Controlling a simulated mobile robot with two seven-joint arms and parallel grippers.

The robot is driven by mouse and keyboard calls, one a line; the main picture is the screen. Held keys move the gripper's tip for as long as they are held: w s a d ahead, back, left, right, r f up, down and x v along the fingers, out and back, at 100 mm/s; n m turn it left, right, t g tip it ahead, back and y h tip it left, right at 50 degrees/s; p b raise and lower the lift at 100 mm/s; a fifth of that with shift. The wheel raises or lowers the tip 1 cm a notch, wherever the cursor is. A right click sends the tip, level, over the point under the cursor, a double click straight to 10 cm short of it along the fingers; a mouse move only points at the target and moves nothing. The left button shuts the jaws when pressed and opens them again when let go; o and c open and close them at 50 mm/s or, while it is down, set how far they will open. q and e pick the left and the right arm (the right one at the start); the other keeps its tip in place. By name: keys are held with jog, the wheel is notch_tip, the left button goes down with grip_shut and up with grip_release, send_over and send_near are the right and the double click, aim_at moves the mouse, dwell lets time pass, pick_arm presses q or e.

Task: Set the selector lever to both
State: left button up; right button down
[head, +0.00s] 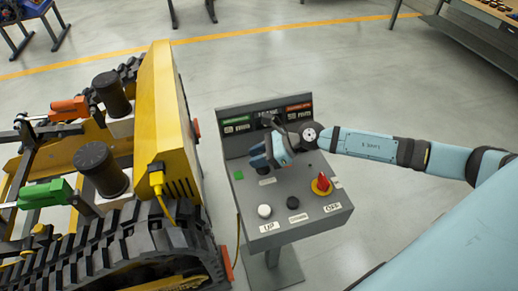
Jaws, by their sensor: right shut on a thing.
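A grey control console (245,200) on a post stands right of the tracked carrier. My right gripper (260,160) comes in from the right over the upper left part of its sloped top. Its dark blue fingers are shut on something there. This is most likely the selector lever, but the gripper and wrist cover it, so its position is hidden. A white button (264,211) above an UP label, a black button (293,203) and a red knob on a yellow base (321,184) show on the panel. My left gripper is out of view.
The yellow tracked carrier (160,115) stands close on the left, with black cylinders, an orange part (69,109) and a green part (45,193). The console's upright back panel (238,144) rises behind the gripper. Open grey floor lies behind and to the right.

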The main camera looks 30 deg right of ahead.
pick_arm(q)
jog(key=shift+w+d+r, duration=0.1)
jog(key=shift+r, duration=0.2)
pick_arm(e)
jog(key=c, duration=0.9)
grip_release()
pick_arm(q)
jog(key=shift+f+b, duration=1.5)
pick_arm(e)
jog(key=shift+v, duration=6.95)
jog(key=shift+a, duration=0.1)
